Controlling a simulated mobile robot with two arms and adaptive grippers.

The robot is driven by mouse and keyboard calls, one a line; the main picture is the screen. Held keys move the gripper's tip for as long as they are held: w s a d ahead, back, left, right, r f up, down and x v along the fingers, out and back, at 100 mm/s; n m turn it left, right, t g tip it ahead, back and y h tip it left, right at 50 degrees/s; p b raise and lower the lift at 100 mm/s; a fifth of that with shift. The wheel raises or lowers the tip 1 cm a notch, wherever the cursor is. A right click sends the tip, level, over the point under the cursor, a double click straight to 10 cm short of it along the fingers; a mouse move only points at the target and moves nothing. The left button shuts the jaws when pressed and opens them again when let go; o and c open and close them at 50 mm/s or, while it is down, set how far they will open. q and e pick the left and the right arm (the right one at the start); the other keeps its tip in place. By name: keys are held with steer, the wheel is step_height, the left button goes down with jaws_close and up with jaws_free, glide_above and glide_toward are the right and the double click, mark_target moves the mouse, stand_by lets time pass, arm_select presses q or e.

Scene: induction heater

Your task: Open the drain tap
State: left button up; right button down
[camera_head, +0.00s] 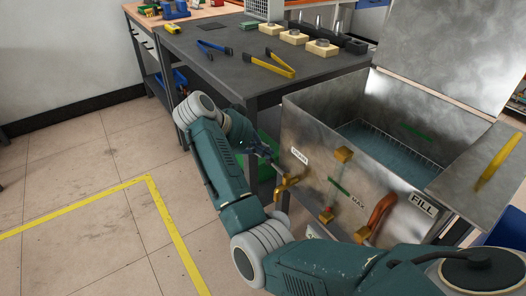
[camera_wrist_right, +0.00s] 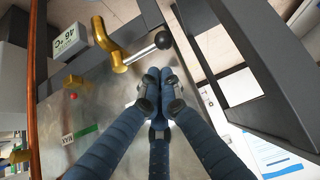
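The drain tap is a brass tap (camera_head: 285,185) low on the left part of the metal tank's front. In the right wrist view the brass tap (camera_wrist_right: 110,45) has a lever (camera_wrist_right: 145,51) ending in a black ball (camera_wrist_right: 163,40). My right gripper (camera_head: 264,152) is at the tank's left corner, above and left of the tap. In the right wrist view, its fingertips (camera_wrist_right: 160,84) are drawn together with nothing between them, just short of the black ball and apart from it. My left gripper is not in view.
A dark table (camera_head: 215,65) with tongs stands behind my right forearm. Open floor with yellow lines (camera_head: 165,215) lies left.

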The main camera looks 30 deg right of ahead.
mark_target(273, 164)
steer(key=x, duration=0.5)
steer(key=shift+b, duration=0.4)
steer(key=shift+d+f, duration=0.5)
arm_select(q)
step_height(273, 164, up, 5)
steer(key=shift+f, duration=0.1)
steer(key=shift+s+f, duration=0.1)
arm_select(e)
steer(key=shift+w, duration=0.2)
